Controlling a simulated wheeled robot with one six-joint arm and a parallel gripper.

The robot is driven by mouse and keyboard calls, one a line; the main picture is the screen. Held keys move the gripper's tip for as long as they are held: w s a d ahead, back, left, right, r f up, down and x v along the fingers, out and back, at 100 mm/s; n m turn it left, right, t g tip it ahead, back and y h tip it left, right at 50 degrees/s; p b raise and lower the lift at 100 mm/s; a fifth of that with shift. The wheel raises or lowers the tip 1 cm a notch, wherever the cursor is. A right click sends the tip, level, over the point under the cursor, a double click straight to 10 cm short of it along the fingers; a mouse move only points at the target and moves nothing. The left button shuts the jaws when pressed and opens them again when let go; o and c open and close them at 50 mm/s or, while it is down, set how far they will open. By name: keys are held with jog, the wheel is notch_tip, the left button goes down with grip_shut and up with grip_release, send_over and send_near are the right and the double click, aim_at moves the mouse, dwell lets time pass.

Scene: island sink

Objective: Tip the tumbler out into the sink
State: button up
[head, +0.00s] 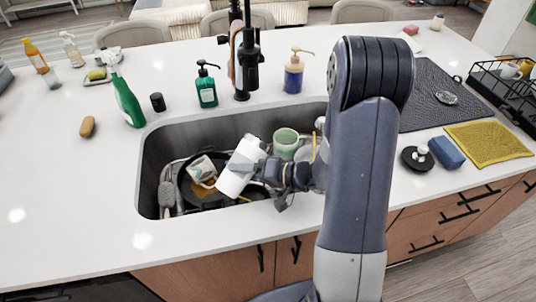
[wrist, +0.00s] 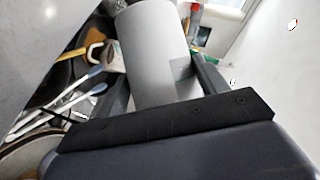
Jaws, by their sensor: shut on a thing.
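The tumbler looks like a plain white cylinder (head: 239,168). It is tilted, over the sink (head: 165,140) in the head view, its upper end leaning right. In the wrist view the tumbler (wrist: 155,55) fills the middle, between the two fingers. My gripper (head: 262,173) is shut on the tumbler from the right side. The wrist view shows my gripper (wrist: 160,85) with a finger on each side of it. I cannot see into the tumbler or tell whether anything runs out.
The sink holds a dark pan (head: 197,192), a patterned mug (head: 202,169), a green cup (head: 286,143) and cutlery (wrist: 75,100). A black faucet (head: 243,70) stands behind. A green bottle (head: 126,102) leans at the left rim.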

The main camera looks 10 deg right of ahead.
jog(key=shift+r+m+y+p, duration=0.35)
jog(key=shift+r+m+y, duration=0.15)
jog(key=shift+r+m, duration=0.25)
dwell(2.2)
jog(key=shift+w+d+m+y+b, duration=0.3)
jog(key=shift+w+d+m+y, duration=0.15)
jog(key=shift+d+m, duration=0.2)
dwell(2.0)
jog(key=shift+w+d+m+y+p, duration=0.15)
jog(key=shift+m+y+p, duration=0.2)
jog(key=shift+m+p, duration=0.55)
dwell(1.1)
